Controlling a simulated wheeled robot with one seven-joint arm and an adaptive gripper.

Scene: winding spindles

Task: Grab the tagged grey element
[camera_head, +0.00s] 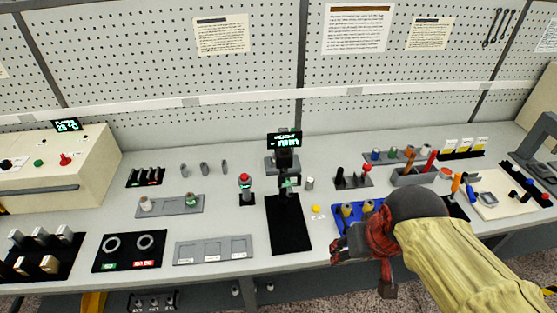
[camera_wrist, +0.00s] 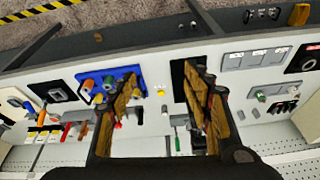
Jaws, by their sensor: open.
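My gripper (camera_head: 362,258) is over the front edge of the bench, in front of the blue tray (camera_head: 342,217). In the wrist view my gripper (camera_wrist: 163,84) is open, with nothing between its two fingers. A small light grey cylinder (camera_head: 309,183) stands behind a yellow piece (camera_head: 316,210), left of the blue tray. Several darker grey cylinders, one of them here (camera_head: 204,168), stand further left at the back. I cannot tell which grey element bears the tag. The yellow piece also shows in the wrist view (camera_wrist: 160,92), beyond the gap between the fingers.
A black stand with a display (camera_head: 284,139) rises mid-bench above a black mat (camera_head: 289,226). The blue tray holds yellow-topped pieces, partly hidden by my arm. A grey three-square plate (camera_head: 214,249) lies front left. Coloured tools and racks crowd the right.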

